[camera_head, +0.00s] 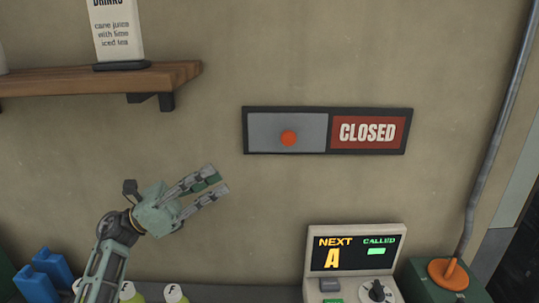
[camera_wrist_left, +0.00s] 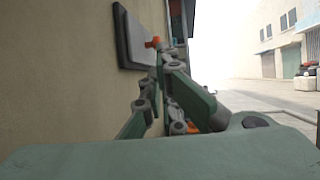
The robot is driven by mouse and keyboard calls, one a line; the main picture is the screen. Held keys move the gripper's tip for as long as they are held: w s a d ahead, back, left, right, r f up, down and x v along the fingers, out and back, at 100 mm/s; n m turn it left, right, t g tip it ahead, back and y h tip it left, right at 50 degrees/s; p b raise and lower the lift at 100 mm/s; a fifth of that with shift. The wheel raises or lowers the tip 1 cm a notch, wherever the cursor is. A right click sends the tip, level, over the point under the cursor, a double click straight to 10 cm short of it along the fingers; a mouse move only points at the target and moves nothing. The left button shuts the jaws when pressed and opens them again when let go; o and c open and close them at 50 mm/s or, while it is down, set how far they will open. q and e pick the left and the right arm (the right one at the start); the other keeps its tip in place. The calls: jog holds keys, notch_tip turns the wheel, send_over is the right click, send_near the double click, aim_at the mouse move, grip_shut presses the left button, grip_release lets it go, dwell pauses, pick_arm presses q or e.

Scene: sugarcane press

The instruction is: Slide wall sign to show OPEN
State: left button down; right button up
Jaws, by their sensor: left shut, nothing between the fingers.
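The wall sign (camera_head: 329,108) is a wide dark frame on the wall. A grey sliding panel (camera_head: 262,130) covers its left half, with a round orange knob (camera_head: 289,138) on it. The right half shows a red CLOSED plate (camera_head: 366,132). My left gripper (camera_head: 220,177) is below and left of the sign, pointing up and right, apart from it. It is shut and empty. In the left wrist view, the grey panel (camera_wrist_left: 131,38) and orange knob (camera_wrist_left: 153,42) show beyond my left fingers (camera_wrist_left: 165,75). My right gripper is not in view.
A wooden shelf (camera_head: 100,80) with a drinks card (camera_head: 117,32) is at upper left. A NEXT/CALLED display unit (camera_head: 355,258) stands below the sign. Bottles and blue items (camera_head: 52,266) are at lower left. A grey pipe (camera_head: 497,120) runs down the right. The wall between gripper and sign is clear.

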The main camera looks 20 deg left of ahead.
pick_arm(q)
jog(key=p, duration=0.7)
send_near(289, 143)
jog(key=x, duration=0.3)
jog(key=r+x, duration=0.1)
jog(key=shift+w+a, duration=0.1)
jog(key=shift+w+d+r+p, duration=0.15)
jog(key=shift+w+d+p, duration=0.2)
jog(key=shift+d, duration=0.3)
jog(key=shift+d, duration=0.1)
jog(key=shift+d+b, duration=0.3)
jog(key=w+d+b, duration=0.1)
jog(key=d+b, duration=0.1)
jog(key=d, duration=0.3)
jog(key=w+d+b, duration=0.2)
jog(key=d+b, duration=0.1)
jog(key=d, duration=0.3)
jog(key=w+d+b, duration=0.2)
jog(key=d+b, duration=0.1)
jog(key=d, duration=0.2)
jog(key=shift+d, duration=0.35)
jog(key=shift+s+a, duration=0.1)
